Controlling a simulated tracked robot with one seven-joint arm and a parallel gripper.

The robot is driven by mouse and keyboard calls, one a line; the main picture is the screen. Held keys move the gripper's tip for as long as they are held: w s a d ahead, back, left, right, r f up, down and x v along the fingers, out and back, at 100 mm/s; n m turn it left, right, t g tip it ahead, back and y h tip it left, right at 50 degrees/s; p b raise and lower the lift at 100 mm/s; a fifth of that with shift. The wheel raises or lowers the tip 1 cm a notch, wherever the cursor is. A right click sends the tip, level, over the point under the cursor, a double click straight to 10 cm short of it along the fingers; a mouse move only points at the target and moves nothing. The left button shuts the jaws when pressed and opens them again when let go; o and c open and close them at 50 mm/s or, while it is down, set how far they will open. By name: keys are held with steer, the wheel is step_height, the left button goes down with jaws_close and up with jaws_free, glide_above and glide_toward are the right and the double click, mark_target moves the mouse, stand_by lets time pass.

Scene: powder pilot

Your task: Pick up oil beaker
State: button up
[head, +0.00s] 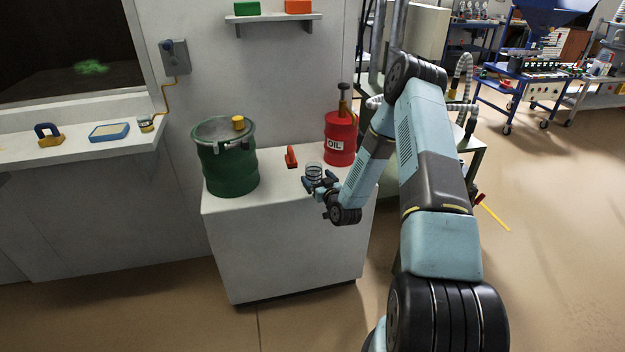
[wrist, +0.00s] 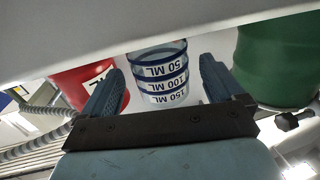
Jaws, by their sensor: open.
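The oil beaker (head: 314,170) is a small clear cup with dark bands, standing on the white cabinet top. In the wrist view the beaker (wrist: 160,72) is clear with blue bands marked 50, 100 and 150 ML. My gripper (head: 318,184) is open at the near side of the beaker. In the wrist view the two blue ridged fingers of my gripper (wrist: 160,85) stand on either side of the beaker, with gaps showing. I cannot tell how far the beaker reaches between them. The red OIL drum (head: 340,140) with a pump stands behind, to the right.
A green drum (head: 228,165) stands on the cabinet's left part. A small orange-red object (head: 291,157) sits between the drums. The white cabinet (head: 290,235) has a bare front part. A shelf (head: 273,17) hangs on the wall above.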

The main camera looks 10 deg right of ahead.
steer(key=shift+w+a, duration=0.2)
steer(key=shift+w, duration=0.7)
steer(key=c, duration=1.1)
steer(key=shift+r, duration=0.15)
